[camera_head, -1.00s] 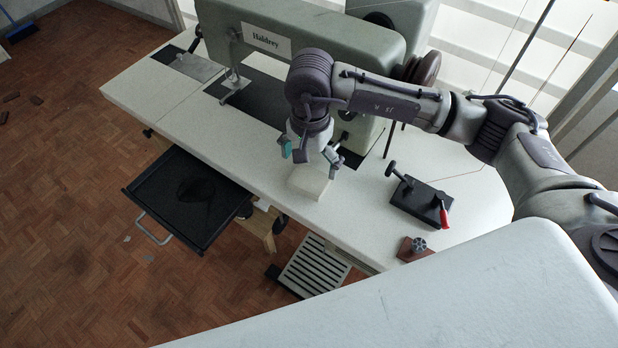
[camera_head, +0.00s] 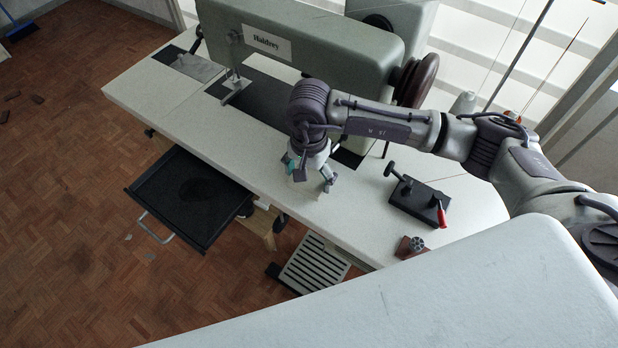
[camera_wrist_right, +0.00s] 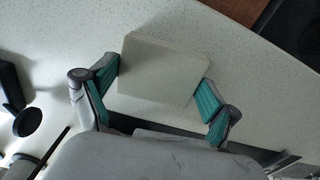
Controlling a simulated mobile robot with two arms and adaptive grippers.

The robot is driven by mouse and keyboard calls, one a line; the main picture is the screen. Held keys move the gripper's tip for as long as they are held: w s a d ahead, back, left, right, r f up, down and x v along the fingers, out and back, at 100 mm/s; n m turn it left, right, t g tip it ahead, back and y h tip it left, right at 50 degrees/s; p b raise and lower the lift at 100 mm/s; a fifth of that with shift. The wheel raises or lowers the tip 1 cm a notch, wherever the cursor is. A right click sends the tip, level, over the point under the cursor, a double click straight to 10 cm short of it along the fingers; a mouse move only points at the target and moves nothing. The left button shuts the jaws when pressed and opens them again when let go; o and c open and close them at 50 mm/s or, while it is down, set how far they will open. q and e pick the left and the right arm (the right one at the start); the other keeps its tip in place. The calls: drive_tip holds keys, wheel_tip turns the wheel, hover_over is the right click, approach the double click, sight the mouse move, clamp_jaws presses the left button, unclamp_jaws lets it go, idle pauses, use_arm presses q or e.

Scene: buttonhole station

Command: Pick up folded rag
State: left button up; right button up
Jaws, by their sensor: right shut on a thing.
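The folded rag is a pale, off-white rectangular pad (camera_wrist_right: 160,72) with rounded corners, seen in the right wrist view over the speckled white table top. My right gripper (camera_wrist_right: 155,92) has its teal finger pads at two opposite sides of the rag and is shut on it. In the head view my right gripper (camera_head: 309,178) points down, low over the table near its front edge, and hides most of the rag. I cannot tell whether the rag still touches the table. My left gripper is not in view.
A grey-green sewing machine (camera_head: 320,45) stands behind my right gripper on the white table (camera_head: 160,95). A black fixture with a red-tipped lever (camera_head: 418,203) and a small brown-based knob (camera_head: 410,247) are to the right. A black tray (camera_head: 190,200) sits below the front edge.

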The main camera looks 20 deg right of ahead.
sight(312, 181)
drive_tip(key=shift+r, duration=0.15)
drive_tip(key=shift+r, duration=0.3)
drive_tip(key=r, duration=0.2)
drive_tip(key=r+b, duration=0.1)
drive_tip(key=shift+s+d+r, duration=0.2)
drive_tip(key=shift+s+r, duration=0.15)
drive_tip(key=shift+s, duration=0.05)
drive_tip(key=s+d+r+b, duration=0.1)
drive_tip(key=s+d+r, duration=0.3)
drive_tip(key=s, duration=0.6)
wheel_tip(312, 181, up, 2)
drive_tip(key=shift+r, duration=0.25)
drive_tip(key=shift+a, duration=0.1)
